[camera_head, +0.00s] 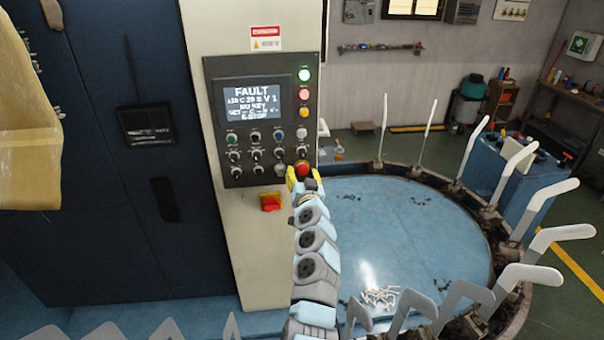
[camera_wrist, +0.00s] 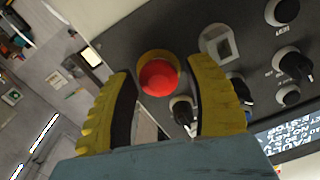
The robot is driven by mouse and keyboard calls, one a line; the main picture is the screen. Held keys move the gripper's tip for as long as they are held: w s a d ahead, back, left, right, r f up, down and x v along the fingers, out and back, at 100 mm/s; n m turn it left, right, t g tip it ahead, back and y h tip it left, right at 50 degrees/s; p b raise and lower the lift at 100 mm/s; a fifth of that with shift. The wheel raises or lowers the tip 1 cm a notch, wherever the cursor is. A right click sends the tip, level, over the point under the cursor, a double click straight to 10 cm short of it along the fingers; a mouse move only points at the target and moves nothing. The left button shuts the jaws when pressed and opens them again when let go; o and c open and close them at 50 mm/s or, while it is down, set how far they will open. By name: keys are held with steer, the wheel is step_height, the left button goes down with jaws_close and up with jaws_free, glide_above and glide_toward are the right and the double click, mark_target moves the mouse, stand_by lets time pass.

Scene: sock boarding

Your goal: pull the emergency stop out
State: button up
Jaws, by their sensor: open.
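The emergency stop (camera_head: 302,168) is a red mushroom button at the lower right of the dark control panel (camera_head: 243,94). In the wrist view the red button (camera_wrist: 158,78) sits in a yellow collar, just beyond my fingertips and between their lines. My gripper (camera_head: 303,178) has yellow fingers and is at the panel's lower right corner. In the wrist view my gripper (camera_wrist: 160,90) is open, with nothing between its fingers. I cannot tell whether a finger touches the collar. The panel screen (camera_head: 252,104) reads FAULT, with E-STOP in its lower lines.
Knobs and small buttons (camera_head: 256,150) crowd the panel left of the emergency stop. A red and yellow switch (camera_head: 271,202) is below the panel. A round blue table (camera_head: 400,230) ringed by upright white sock forms (camera_head: 520,160) stands to the right.

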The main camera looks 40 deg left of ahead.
steer(key=shift+w+a+b, duration=0.3)
steer(key=shift+w+a, duration=0.2)
steer(key=shift+w, duration=0.05)
